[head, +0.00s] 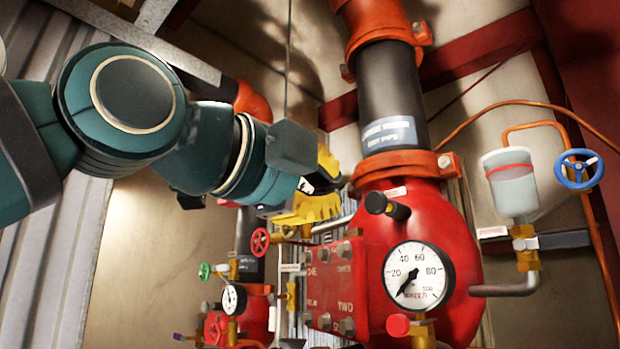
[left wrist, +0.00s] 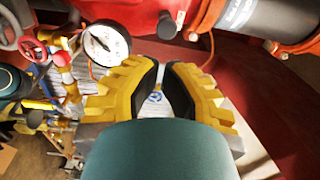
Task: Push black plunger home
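The black plunger (head: 387,206) is a short dark knob sticking out of the upper front of the large red valve body (head: 440,235). It also shows in the left wrist view (left wrist: 168,26), beyond the fingertips. My left gripper (head: 335,190) has yellow fingers with black pads and is to the left of the plunger, apart from it. In the left wrist view its fingers (left wrist: 161,68) stand a little apart with nothing held between them. My right gripper is not in view.
A white pressure gauge (head: 417,276) sits below the plunger. A red bolted cover (head: 336,285) is at its lower left. A cup with a red band (head: 511,185) and a blue handwheel (head: 579,169) stand right. A black pipe (head: 391,95) rises above. Smaller valves crowd the lower left.

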